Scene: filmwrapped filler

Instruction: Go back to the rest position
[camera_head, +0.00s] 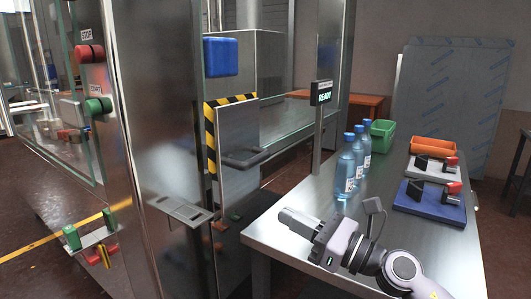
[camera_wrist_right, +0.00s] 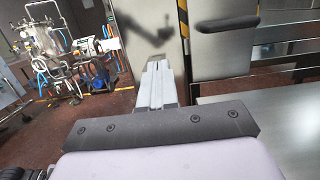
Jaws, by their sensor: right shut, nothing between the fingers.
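My right gripper (camera_head: 300,222) is over the near left corner of the steel table (camera_head: 290,240) in the head view. Its fingers are shut together with nothing between them and point left toward the machine. In the right wrist view the closed fingers (camera_wrist_right: 156,85) point ahead at the machine's steel front. My right arm reaches in from the lower right of the head view. My left gripper does not show in either view.
Several blue bottles (camera_head: 346,170) stand on the table behind the gripper. A green bin (camera_head: 381,136), an orange bin (camera_head: 433,146) and a blue tray (camera_head: 430,206) lie farther right. The machine (camera_head: 160,130) with red and green knobs stands left; its black handle (camera_head: 246,158) juts out.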

